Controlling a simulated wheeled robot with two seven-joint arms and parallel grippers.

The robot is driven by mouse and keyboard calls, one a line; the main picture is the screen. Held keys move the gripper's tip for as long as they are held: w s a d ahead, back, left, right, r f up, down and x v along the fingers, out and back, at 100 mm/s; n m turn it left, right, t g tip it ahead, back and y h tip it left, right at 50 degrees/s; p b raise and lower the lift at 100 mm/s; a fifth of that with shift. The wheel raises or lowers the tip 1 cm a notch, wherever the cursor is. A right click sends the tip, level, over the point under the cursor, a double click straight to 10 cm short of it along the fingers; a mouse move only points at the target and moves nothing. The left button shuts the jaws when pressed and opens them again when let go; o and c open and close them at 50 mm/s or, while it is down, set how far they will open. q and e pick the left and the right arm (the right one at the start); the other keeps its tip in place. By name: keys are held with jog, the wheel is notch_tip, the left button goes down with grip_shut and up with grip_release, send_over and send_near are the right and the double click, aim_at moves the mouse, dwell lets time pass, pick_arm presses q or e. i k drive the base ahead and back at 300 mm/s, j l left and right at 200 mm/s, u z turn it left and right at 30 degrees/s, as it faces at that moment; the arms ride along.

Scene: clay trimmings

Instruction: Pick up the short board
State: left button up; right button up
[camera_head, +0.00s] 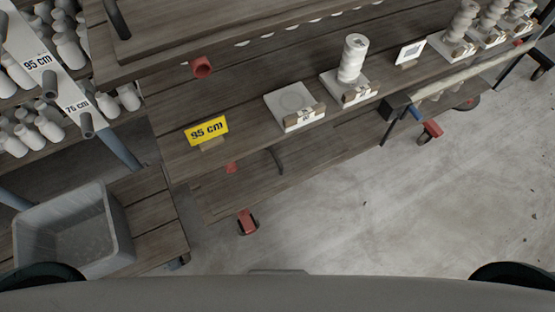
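I cannot tell for sure which thing is the short board. A yellow sign (206,131) reading "95 cm" stands on the front edge of the slatted wooden shelf (240,95). Several small white square slabs with holders in front stand along that shelf; one (290,98) is bare and another (345,88) bears a white stack (352,58). Neither of my grippers is in view.
A grey bin (112,222) stands on a low wooden platform (160,230) at the lower left. White bottles (68,45) crowd the upper left. Red casters (247,222) show under the shelving. The concrete floor (390,215) at the lower right is mostly clear.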

aim_at(259, 172)
jog(key=k+l, duration=0.1)
jog(key=l, duration=0.3)
jog(key=k+l+u, duration=0.15)
jog(key=l, duration=0.2)
jog(key=k+l, duration=0.1)
jog(key=l, duration=0.3)
jog(key=k+l+u, duration=0.15)
jog(key=l, duration=0.2)
jog(key=k+l, duration=0.1)
jog(key=l, duration=0.25)
jog(key=u, duration=0.05)
